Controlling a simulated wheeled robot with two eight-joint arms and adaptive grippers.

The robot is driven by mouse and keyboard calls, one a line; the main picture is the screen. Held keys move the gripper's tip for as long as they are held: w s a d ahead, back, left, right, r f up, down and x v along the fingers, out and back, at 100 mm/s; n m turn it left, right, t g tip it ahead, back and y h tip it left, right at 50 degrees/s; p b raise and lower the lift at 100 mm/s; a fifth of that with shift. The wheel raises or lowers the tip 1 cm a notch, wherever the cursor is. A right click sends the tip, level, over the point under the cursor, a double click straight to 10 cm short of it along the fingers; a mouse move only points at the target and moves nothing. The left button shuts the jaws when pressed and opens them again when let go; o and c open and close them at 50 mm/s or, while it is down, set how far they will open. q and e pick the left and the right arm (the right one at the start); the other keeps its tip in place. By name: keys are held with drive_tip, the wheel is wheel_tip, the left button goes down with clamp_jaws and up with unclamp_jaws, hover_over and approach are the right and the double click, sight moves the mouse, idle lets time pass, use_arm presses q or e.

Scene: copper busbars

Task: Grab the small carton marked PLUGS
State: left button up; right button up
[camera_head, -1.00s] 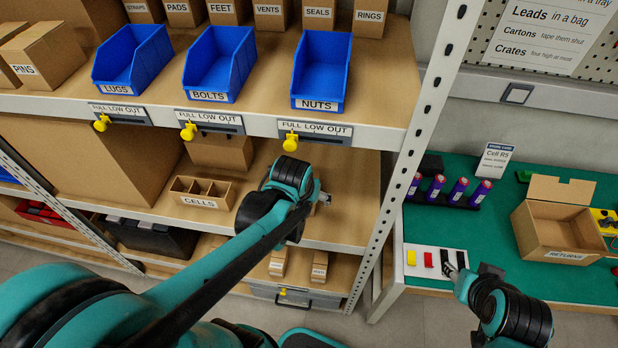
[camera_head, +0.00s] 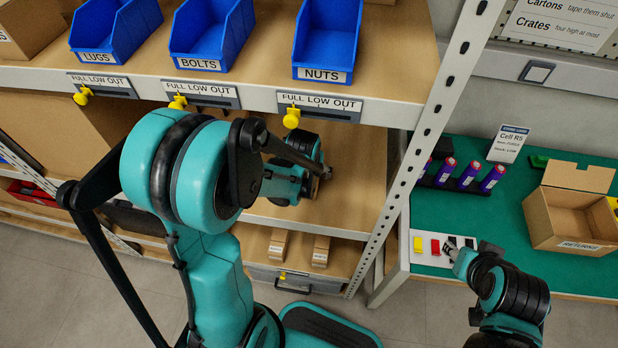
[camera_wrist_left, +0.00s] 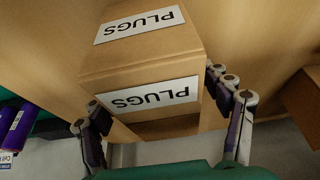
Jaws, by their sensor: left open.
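The small carton marked PLUGS (camera_wrist_left: 140,70) is brown cardboard with white labels on two faces. It fills the middle of the left wrist view, its lettering upside down there. My left gripper (camera_wrist_left: 153,95) is open, with one finger on each side of the carton; whether either finger touches it I cannot tell. In the head view my left gripper (camera_head: 324,174) is over the middle shelf, below the NUTS bin, and my own arm hides most of the carton there. My right gripper (camera_head: 458,250) is over the white plate on the green bench; its finger opening is unclear.
Blue bins, including NUTS (camera_head: 326,45), stand on the shelf above my left gripper, with yellow knobs on its front edge. The perforated shelf post (camera_head: 440,120) is to the right. Two small cartons (camera_head: 320,251) stand on the lower shelf. A RETURNS box (camera_head: 562,215) sits on the bench.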

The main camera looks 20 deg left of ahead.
use_arm(q)
drive_tip(key=shift+f, duration=0.3)
idle(0.5)
drive_tip(key=c, duration=1.6)
drive_tip(key=shift+o, duration=0.2)
drive_tip(key=shift+r, duration=0.15)
